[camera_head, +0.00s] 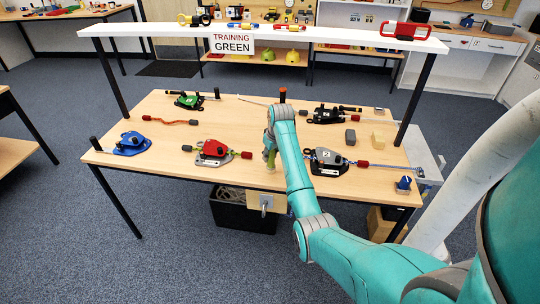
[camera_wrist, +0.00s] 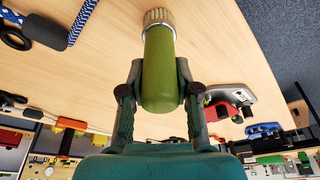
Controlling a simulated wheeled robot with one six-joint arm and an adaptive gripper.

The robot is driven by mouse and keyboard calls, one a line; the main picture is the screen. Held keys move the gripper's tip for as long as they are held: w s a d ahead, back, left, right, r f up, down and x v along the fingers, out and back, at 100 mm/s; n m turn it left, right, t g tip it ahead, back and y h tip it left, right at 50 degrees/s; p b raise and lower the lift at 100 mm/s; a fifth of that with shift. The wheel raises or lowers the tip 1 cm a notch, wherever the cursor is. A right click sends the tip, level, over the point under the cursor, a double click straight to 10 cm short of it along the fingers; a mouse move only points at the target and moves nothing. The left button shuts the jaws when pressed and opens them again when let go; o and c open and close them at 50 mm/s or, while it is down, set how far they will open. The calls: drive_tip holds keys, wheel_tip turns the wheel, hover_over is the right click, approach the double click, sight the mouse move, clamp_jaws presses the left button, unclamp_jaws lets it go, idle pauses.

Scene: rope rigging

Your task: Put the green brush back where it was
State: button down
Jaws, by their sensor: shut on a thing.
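The green brush (camera_wrist: 160,65) has a thick green handle and a brass-coloured band. In the wrist view it stands between the two fingers of my gripper (camera_wrist: 158,88), which is shut on the handle. In the head view, my gripper (camera_head: 270,148) is over the middle of the wooden table (camera_head: 235,125), and the brush (camera_head: 270,160) shows just below it, partly hidden by my arm. It is between the red device and the grey device. I cannot tell whether its lower end touches the tabletop.
A red device (camera_head: 212,149), a grey device (camera_head: 326,158), a blue device (camera_head: 131,143), a green device (camera_head: 188,101) and a black device (camera_head: 324,115) lie on the table. A black bin (camera_head: 235,212) stands below.

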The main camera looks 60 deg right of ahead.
drive_tip(key=shift+f, duration=0.1)
drive_tip(key=c, duration=0.8)
unclamp_jaws()
drive_tip(key=shift+c, duration=0.2)
drive_tip(key=v, duration=1.2)
drive_tip(key=shift+s, duration=0.1)
